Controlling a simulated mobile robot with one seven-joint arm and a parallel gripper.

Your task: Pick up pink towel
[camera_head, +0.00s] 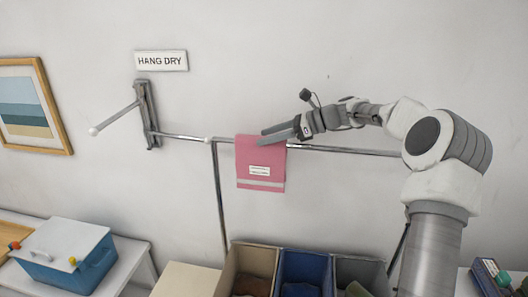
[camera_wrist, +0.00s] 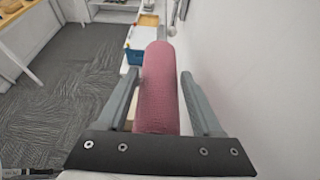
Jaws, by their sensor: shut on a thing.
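The pink towel (camera_head: 258,156) hangs folded over the horizontal metal rail (camera_head: 345,150) against the wall in the head view. It has a pale stripe and a white label near its lower edge. My gripper (camera_head: 277,133) reaches in from the right at the towel's top, where it lies over the rail. In the wrist view the towel (camera_wrist: 157,85) runs lengthwise between the two fingers of my gripper (camera_wrist: 158,90). The gripper is shut on the towel, though slight gaps seem to show beside it from this angle.
Below stand a tan bin (camera_head: 246,262), a blue bin (camera_head: 304,270) and a grey bin. A blue box with a white lid (camera_head: 66,241) sits at lower left. A wall bracket (camera_head: 147,115) with a rod and a "HANG DRY" sign (camera_head: 161,61) are left of the towel.

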